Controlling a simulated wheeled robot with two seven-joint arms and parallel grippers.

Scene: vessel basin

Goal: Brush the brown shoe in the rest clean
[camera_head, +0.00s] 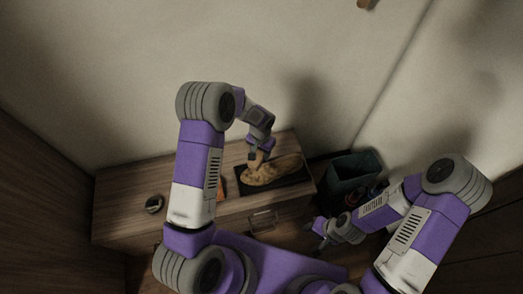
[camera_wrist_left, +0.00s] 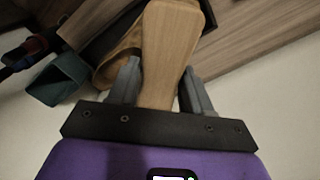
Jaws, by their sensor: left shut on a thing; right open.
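The brown shoe (camera_head: 284,168) lies in the black rest (camera_head: 297,182) on the wooden bench. My left gripper (camera_head: 257,152) is above the shoe's left part, shut on a wooden brush (camera_wrist_left: 170,45). In the left wrist view, the brush's broad wooden back sits between the fingers (camera_wrist_left: 158,85) and covers part of the shoe (camera_wrist_left: 112,66). The bristles are hidden, so I cannot tell whether they touch the shoe. My right gripper (camera_head: 318,230) is open and empty, low in front of the bench's right end.
A round dark tin (camera_head: 154,204) stands on the bench (camera_head: 120,190) at left. An orange thing (camera_head: 220,189) is partly hidden by my left arm. A dark teal bin (camera_head: 352,170) with coloured things stands right of the bench. The wall is close behind.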

